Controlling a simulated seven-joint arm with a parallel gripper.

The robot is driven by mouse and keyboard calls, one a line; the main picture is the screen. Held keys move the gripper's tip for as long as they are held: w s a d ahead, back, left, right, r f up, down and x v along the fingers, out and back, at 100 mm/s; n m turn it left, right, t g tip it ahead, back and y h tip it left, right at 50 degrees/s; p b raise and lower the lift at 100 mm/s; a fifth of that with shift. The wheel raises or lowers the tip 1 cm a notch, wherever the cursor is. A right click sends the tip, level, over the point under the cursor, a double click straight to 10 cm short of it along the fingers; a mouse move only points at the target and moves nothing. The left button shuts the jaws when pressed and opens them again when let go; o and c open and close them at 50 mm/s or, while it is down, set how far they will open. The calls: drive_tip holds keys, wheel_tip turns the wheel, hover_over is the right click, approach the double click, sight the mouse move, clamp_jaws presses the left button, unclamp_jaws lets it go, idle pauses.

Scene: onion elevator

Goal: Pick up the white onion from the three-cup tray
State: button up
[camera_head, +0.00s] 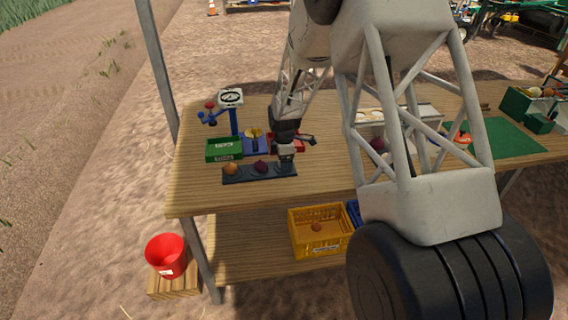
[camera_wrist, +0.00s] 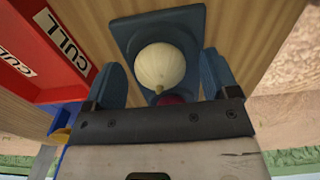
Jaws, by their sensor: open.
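The three-cup tray (camera_head: 232,178) is dark and lies near the front left of the wooden table. An orange-brown onion (camera_head: 230,169) sits in its left cup and a red onion (camera_head: 261,167) in its middle cup. In the wrist view the white onion (camera_wrist: 160,66) sits in the end cup of the tray (camera_wrist: 190,18). My gripper (camera_wrist: 165,82) is open, with one blue-grey finger on each side of the white onion, apart from it as far as I can see. In the head view my gripper (camera_head: 286,158) is over the tray's right end and hides the white onion.
A red CULL bin (camera_wrist: 45,50) stands close beside my gripper. A green bin (camera_head: 223,149) and a blue-based scale (camera_head: 231,100) stand behind the tray. A yellow crate (camera_head: 318,232) is on the lower shelf. Bare tabletop lies in front of the tray.

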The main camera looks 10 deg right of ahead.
idle(0.4)
drive_tip(key=c, duration=1)
drive_tip(key=shift+r, duration=0.2)
drive_tip(key=shift+r, duration=0.9)
drive_tip(key=shift+s+r, duration=0.35)
drive_tip(key=shift+r, duration=0.45)
drive_tip(key=s, duration=0.5)
drive_tip(key=s+r, duration=0.1)
drive_tip(key=s, duration=0.9)
drive_tip(key=shift+s+d+r, duration=0.15)
drive_tip(key=shift+d, duration=0.1)
